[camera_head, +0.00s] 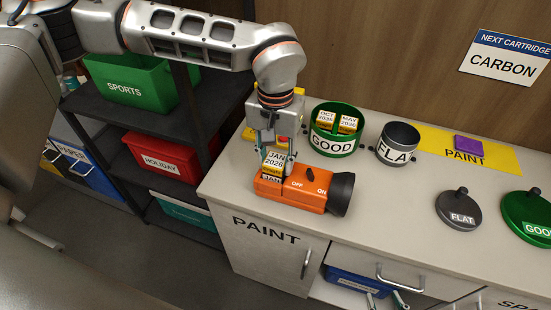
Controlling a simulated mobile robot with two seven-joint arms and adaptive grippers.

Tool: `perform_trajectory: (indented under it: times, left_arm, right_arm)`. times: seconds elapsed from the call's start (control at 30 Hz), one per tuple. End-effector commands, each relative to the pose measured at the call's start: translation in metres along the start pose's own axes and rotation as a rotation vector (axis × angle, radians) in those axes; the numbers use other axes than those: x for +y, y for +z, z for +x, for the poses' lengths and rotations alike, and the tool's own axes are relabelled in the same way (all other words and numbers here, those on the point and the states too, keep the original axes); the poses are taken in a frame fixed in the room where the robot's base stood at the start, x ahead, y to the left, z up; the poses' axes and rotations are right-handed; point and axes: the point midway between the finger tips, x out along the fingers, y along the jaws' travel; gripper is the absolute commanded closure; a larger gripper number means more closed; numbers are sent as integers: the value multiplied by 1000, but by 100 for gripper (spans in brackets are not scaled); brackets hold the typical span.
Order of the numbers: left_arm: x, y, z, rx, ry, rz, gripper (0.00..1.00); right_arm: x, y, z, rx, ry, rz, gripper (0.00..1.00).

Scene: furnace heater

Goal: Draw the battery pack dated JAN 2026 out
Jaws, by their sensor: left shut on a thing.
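The battery pack dated JAN 2026 (273,165) has a white label above a yellow part. It stands upright at the left end of the orange heater (300,192), which has OFF and ON marks and a dark round nozzle. Its lower end meets the heater; how deep it sits cannot be told. My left gripper (275,152) points down from above and is shut on the pack. My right gripper (385,295) shows only its fingertips at the bottom edge, spread apart and empty, in front of the cabinet.
On the counter (390,190) stand a green GOOD pot (333,146) holding OCT and MAY packs, and a grey FLAT pot (398,144). FLAT (460,208) and GOOD (528,217) lids lie at right. A blue bin (350,282) is below; shelves (120,115) stand left.

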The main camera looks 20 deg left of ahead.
Motion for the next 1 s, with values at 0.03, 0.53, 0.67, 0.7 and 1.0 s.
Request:
perform_trajectory:
  times: [0.03, 0.53, 0.67, 0.7, 1.0]
  left_arm:
    - [0, 0, 0, 1, 1, 1, 91]
    - [0, 0, -12, 2, 0, 0, 91]
    - [0, 0, -16, 2, 1, 0, 91]
    - [0, 0, -17, 2, 1, 0, 91]
    - [0, 0, -27, 2, 1, 1, 91]
  right_arm:
    - [0, 0, 0, 0, 0, 0, 60]
    - [3, -12, -4, 10, 3, -2, 60]
    - [4, -16, -6, 14, 4, -2, 60]
    - [4, -17, -6, 14, 4, -3, 60]
    - [6, -27, -10, 21, 6, -4, 60]
